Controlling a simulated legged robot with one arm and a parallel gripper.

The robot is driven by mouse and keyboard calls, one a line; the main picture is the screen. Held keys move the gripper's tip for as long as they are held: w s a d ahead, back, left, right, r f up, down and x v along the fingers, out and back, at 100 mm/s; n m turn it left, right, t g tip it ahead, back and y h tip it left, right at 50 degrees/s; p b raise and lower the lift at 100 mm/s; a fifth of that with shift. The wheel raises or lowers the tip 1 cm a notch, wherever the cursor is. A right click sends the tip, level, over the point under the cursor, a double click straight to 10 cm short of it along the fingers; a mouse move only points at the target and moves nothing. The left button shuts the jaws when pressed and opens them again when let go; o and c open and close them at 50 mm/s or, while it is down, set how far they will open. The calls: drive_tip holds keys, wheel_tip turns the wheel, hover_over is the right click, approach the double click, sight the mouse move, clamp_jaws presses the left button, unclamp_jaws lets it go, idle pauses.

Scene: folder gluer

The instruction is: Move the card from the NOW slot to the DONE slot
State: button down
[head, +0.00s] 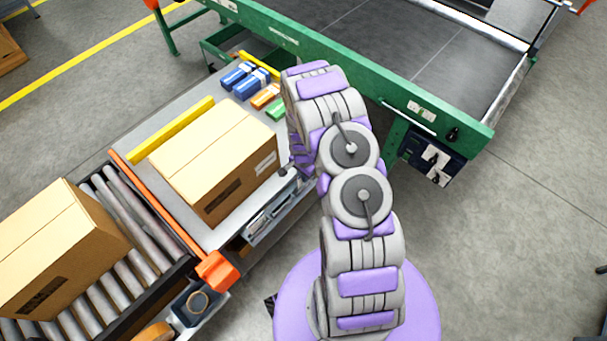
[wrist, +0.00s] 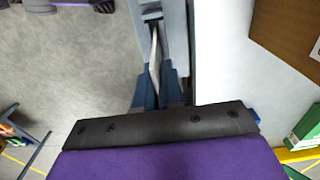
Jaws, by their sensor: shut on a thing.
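In the wrist view my gripper (wrist: 158,92) has its two dark blue fingers closed together beside the table's edge. A thin pale card (wrist: 154,60) shows edge-on between them and runs up toward the grey holder (wrist: 174,40). I cannot tell whether the card is still inside a slot. In the head view the grey card holder (head: 272,213) hangs along the table's front edge, with pale strips in it. The NOW and DONE labels are not readable. My arm hides most of my gripper in the head view.
A brown carton (head: 213,160) lies on the grey table, with a yellow bar (head: 170,130) behind it and small blue, orange and green boxes (head: 262,92) at the far end. A roller conveyor (head: 130,225) with another carton (head: 55,250) stands left. Open floor lies right.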

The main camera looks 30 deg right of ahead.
drive_tip(key=shift+a, duration=0.1)
drive_tip(key=c, duration=1.2)
unclamp_jaws()
drive_tip(key=shift+a, duration=0.1)
drive_tip(key=shift+r, duration=0.1)
drive_tip(key=shift+r, duration=0.25)
drive_tip(key=shift+r+p, duration=1.6)
drive_tip(key=shift+r, duration=6.7)
